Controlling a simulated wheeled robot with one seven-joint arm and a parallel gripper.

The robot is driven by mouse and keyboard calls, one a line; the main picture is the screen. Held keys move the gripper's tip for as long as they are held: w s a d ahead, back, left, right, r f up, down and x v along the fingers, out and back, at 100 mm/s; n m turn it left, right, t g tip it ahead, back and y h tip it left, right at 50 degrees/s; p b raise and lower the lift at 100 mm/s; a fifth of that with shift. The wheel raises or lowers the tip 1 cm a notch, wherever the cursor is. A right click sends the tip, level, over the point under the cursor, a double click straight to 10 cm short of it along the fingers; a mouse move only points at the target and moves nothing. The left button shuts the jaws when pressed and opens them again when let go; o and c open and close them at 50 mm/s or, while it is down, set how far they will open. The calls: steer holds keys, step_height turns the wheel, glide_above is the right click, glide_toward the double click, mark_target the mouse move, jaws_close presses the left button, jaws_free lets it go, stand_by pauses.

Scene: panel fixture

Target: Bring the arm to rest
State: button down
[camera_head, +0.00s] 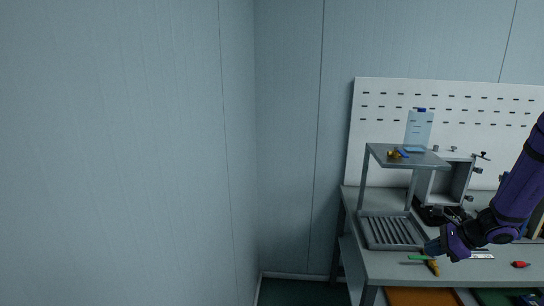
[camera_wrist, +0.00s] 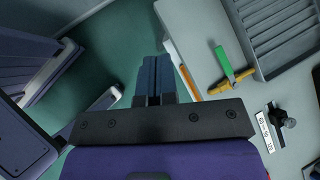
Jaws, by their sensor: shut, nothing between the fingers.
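My purple arm reaches in from the right in the head view, with my gripper (camera_head: 432,247) over the front edge of the grey workbench (camera_head: 400,268). In the wrist view my gripper (camera_wrist: 155,62) has its two dark blue fingers together, with nothing between them. The fingertips point past the bench edge towards the green floor (camera_wrist: 120,40). A green and orange-yellow tool (camera_wrist: 224,64) lies on the bench to the right of the fingers, apart from them. It also shows near my gripper in the head view (camera_head: 432,266).
A grey stand with a slatted base (camera_head: 392,232) bears a clear bottle (camera_head: 418,130) on its shelf. A white pegboard (camera_head: 450,95) rises behind. A dark fixture with a label (camera_wrist: 270,130) and a red tool (camera_head: 520,265) lie on the bench. Floor left of the bench is clear.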

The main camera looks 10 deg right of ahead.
steer(key=s+a+r+n+g+h, duration=0.1)
steer(key=s+a+r+n, duration=0.3)
steer(key=a+r+n, duration=0.55)
steer(key=s+a+r+n+g+h, duration=0.1)
steer(key=s+a+r+n+g, duration=0.2)
steer(key=a+r, duration=0.65)
steer(key=s+a+r+n+t+h, duration=0.3)
steer(key=s+r+n, duration=0.8)
steer(key=s, duration=0.6)
steer(key=shift+s+a+r+h, duration=0.3)
steer(key=shift+r+h, duration=0.3)
steer(key=shift+r, duration=0.3)
steer(key=shift+n, duration=0.25)
